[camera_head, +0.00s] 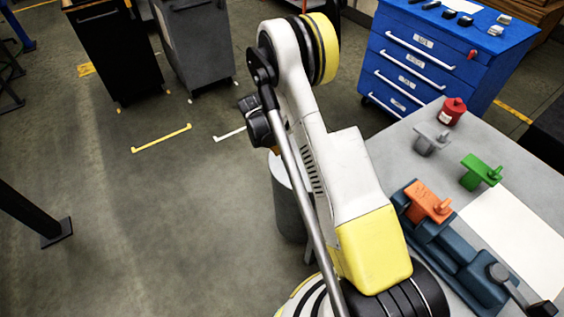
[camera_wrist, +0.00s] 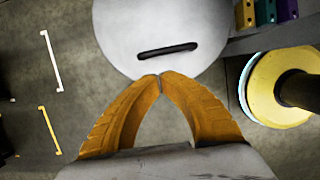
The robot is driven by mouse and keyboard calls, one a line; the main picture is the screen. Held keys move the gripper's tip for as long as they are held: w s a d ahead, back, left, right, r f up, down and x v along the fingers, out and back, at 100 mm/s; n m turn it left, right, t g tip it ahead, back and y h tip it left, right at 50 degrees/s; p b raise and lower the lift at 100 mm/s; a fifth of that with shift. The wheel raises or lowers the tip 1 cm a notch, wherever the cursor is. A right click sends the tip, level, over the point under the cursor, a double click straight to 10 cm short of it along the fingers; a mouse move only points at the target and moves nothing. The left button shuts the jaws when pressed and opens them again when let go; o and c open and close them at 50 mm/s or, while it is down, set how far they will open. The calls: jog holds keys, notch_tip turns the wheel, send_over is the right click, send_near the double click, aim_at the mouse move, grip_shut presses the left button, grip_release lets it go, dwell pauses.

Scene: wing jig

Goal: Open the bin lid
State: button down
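The bin (camera_head: 289,205) is a grey cylinder standing on the floor, mostly hidden behind my arm in the head view. In the wrist view its round, light grey lid (camera_wrist: 200,22) fills the top middle, with a dark slot or bar-shaped handle (camera_wrist: 168,49) across it. The lid looks closed. My gripper (camera_wrist: 160,76) has two orange fingers whose tips meet, with nothing seen between them. The tips overlap the lid's lower edge in the picture, below the dark bar; I cannot tell whether they touch it. In the head view the fingers are mostly hidden behind my arm.
Dark carts stand at top left. The floor left of the bin is clear.

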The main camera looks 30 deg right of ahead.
aim_at(286, 165)
jog(key=b+x, duration=0.4)
jog(key=x, duration=0.6)
jog(key=shift+r, duration=0.55)
jog(key=d+r+y+p, duration=0.4)
jog(key=d+r+p, duration=0.4)
jog(key=d+r, duration=0.95)
jog(key=w+d+r+p, duration=0.1)
jog(key=w+d+r, duration=0.1)
jog(key=d, duration=0.8)
jog(key=shift+d+r+y, duration=0.25)
jog(key=shift+r+y, duration=0.05)
jog(key=shift+r, duration=0.5)
